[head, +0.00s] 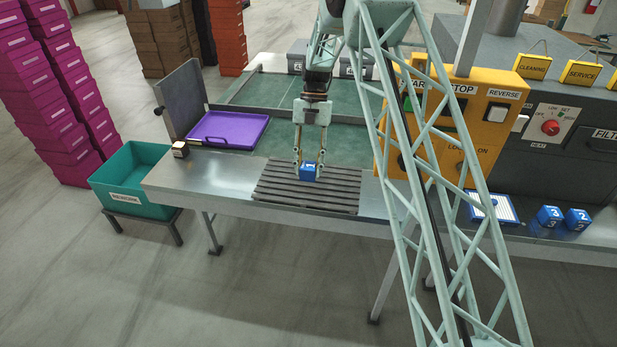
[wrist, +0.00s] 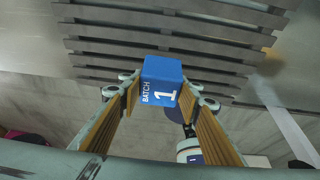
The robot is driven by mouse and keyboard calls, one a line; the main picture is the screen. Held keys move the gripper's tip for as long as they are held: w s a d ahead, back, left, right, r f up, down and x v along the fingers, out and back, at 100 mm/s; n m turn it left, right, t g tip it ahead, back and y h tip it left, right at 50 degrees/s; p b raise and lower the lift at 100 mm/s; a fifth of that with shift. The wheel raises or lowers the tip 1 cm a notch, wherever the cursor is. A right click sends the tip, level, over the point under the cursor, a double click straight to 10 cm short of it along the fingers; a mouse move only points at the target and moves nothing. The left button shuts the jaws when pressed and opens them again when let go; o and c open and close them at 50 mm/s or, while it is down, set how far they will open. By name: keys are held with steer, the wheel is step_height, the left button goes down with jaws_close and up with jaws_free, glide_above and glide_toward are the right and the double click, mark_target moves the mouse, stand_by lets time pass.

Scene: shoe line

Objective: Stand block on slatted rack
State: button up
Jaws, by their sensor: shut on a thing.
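The blue block (head: 310,173) is held between the fingertips of my gripper (head: 310,165). In the wrist view the block (wrist: 162,78) shows a white "BATCH 1" label, and the two fingers of my gripper (wrist: 160,95) are shut on its sides. The slatted rack (head: 280,192), dark grey with parallel slats, lies on the metal bench under the block. In the wrist view the rack (wrist: 160,38) shows behind the block. I cannot tell whether the block's underside touches the slats.
Two more blue blocks (head: 549,216) (head: 577,220) and a blue-framed white tray (head: 492,207) are at right. A yellow control panel (head: 488,125) stands close to my arm. A teal bin (head: 130,178) stands at left.

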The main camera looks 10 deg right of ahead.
mark_target(308, 175)
stand_by(0.3)
steer(key=shift+f+b, duration=0.5)
steer(key=shift+f, duration=1.3)
steer(key=shift+f, duration=0.1)
steer(key=o, duration=0.9)
steer(key=shift+p+v, duration=1.3)
steer(key=shift+v, duration=4.85)
